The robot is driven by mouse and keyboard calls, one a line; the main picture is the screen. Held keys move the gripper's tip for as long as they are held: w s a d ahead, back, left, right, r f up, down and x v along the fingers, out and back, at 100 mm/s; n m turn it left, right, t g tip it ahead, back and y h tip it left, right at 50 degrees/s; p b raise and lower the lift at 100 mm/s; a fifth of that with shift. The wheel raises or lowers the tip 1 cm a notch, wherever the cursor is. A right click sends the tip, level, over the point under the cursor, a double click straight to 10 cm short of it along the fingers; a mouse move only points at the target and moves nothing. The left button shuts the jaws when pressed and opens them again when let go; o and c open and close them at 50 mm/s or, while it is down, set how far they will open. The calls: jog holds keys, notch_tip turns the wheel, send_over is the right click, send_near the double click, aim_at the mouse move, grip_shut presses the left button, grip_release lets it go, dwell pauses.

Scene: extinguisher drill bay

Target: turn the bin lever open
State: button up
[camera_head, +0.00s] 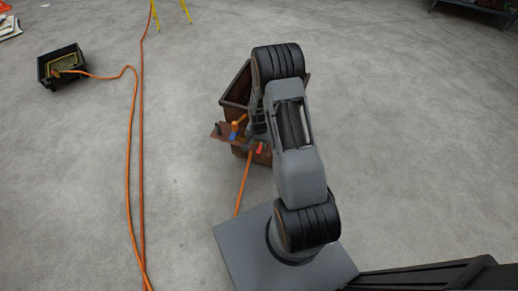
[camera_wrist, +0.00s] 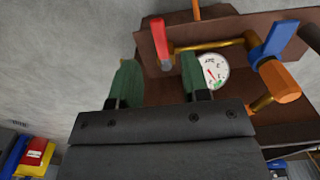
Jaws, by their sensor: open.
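A brown bin (camera_head: 236,92) stands in front of my base, partly hidden by my arm. A brown panel (camera_wrist: 215,28) on it carries brass pipes, a red lever (camera_wrist: 160,38), a blue lever (camera_wrist: 274,42) with an orange fitting (camera_wrist: 278,82) by it, and a round white gauge (camera_wrist: 210,72). The red lever (camera_head: 260,148) and blue lever (camera_head: 233,135) also show in the head view. My gripper (camera_wrist: 157,70) is open. In the wrist view, the red lever's lower end appears between its green fingertips; I cannot tell whether they touch.
An orange hose (camera_head: 243,185) runs from the bin towards my base. Other orange hoses (camera_head: 129,150) lie on the floor at left, one reaching a black crate (camera_head: 61,66). A yellow stand (camera_head: 170,12) is at the back. The grey floor around is mostly clear.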

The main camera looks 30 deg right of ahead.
aim_at(259, 149)
jog(key=shift+f+b, duration=0.45)
jog(key=shift+f, duration=2.1)
jog(key=shift+c, duration=0.3)
grip_shut()
